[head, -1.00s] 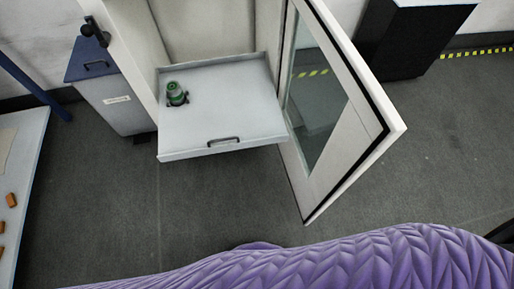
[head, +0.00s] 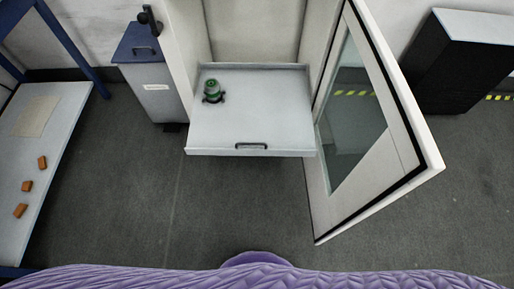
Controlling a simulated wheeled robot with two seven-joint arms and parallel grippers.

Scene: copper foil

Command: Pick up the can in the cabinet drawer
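Neither of my grippers shows in the head view.
A blue and grey bin (head: 150,85) stands left of the cabinet. A table (head: 55,110) with several orange blocks (head: 27,186) is at the far left. A black cabinet (head: 460,65) stands at the back right. The floor before the drawer is clear.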

